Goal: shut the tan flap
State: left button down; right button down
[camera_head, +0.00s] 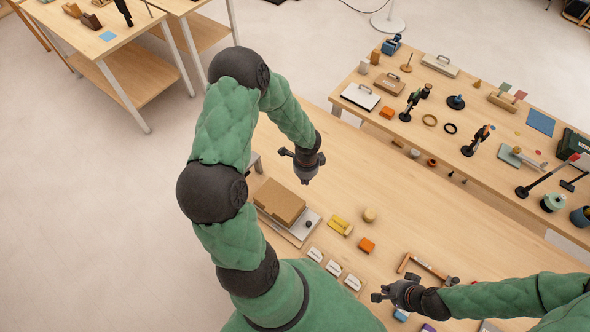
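The tan flap (281,199) is a flat brown panel at the back of a pale grey base plate (296,238), left of the middle of the near table. It looks raised at a tilt; its exact angle is hard to tell. The plate's front part is bare, with a small dark knob (308,224) at its right. My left gripper (304,172) hangs above and behind the flap, apart from it and holding nothing visible. My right gripper (381,293) is at the table's front, well right of the flap, with nothing visible in it. Both grippers' finger gaps are too small to judge.
A yellow piece (341,226), a wooden knob (370,215) and an orange block (367,245) lie right of the plate. Several white-labelled cards (333,268) lie in front. A wooden-handled tool (428,267) lies further right. A crowded table (470,95) stands behind.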

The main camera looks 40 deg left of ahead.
dwell(0.3)
notch_tip(320, 180, up, 4)
jog(key=p, duration=0.4)
dwell(0.3)
